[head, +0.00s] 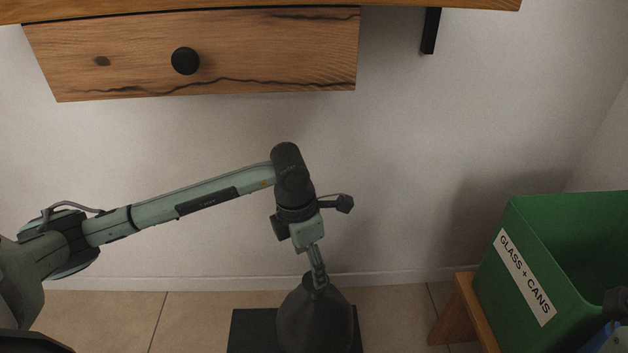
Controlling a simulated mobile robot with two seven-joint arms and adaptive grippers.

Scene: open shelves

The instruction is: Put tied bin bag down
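The tied bin bag (314,322) is dark grey and rounded, with a gathered neck at its top. It hangs upright over or rests on a black square (253,332) on the floor; I cannot tell which, as its bottom runs out of the frame. My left gripper (318,275) points down, with its fingers closed together at the bag's neck. My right gripper's fingers are not in view; a dark piece at the right edge may be part of that arm.
A green bin labelled "GLASS + CANS" (525,278) stands on a wooden stand (464,312) at right. A wooden drawer (270,60) with a black knob hangs above my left arm. A black bracket (431,32) is beside it. Tiled floor (200,315) left of the square is clear.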

